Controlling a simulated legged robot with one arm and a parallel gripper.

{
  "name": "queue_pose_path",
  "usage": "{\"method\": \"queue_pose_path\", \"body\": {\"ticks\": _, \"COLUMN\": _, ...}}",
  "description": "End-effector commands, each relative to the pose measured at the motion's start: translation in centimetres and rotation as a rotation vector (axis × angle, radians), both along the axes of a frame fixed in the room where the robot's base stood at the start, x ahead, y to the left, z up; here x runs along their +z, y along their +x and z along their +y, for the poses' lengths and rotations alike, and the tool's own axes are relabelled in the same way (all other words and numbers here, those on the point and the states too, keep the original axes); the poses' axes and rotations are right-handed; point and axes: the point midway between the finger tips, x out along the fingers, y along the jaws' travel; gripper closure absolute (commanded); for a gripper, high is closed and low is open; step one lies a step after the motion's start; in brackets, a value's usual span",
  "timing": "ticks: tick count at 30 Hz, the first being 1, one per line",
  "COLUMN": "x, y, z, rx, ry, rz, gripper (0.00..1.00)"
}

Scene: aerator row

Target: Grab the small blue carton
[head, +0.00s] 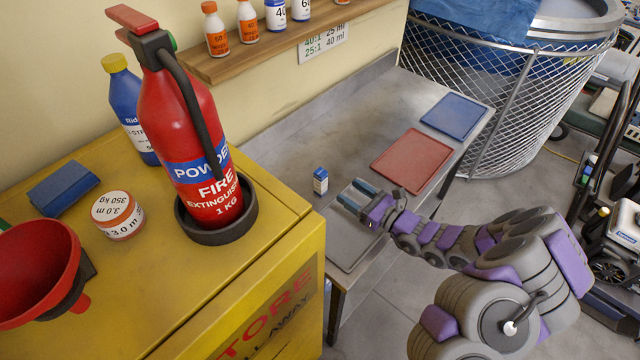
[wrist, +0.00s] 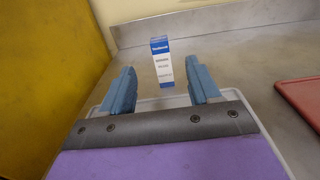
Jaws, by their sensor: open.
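The small blue carton (head: 320,181) is a blue and white box standing upright on the grey metal bench, near the yellow cabinet. It also shows in the wrist view (wrist: 162,62), upright and ahead of the fingertips, roughly centred between them. My gripper (head: 356,192) is low over the bench, to the right of the carton in the head view, with its blue fingers pointing toward it. In the wrist view its two fingers (wrist: 160,84) are spread apart with nothing between them. The carton looks apart from both fingers.
The yellow cabinet (head: 180,290) stands left of the bench, carrying a red fire extinguisher (head: 190,140). A red mat (head: 412,160) and a blue mat (head: 453,115) lie farther along the bench (head: 345,120). A grey mat lies partly under my gripper. A wall shelf (head: 270,45) holds several bottles.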

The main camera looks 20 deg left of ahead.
Motion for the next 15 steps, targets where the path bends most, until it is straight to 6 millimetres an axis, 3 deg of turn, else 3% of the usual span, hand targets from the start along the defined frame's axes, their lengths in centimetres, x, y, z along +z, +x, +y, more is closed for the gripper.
{"method": "queue_pose_path", "body": {"ticks": 9, "x": -0.1, "y": 1.8, "z": 5.2, "rx": 0.005, "ry": -0.003, "rz": -0.004, "gripper": 0.38}}
{"method": "queue_pose_path", "body": {"ticks": 15, "x": 0.0, "y": 2.4, "z": 6.4, "rx": 0.002, "ry": -0.001, "rz": -0.003, "gripper": 0.38}}
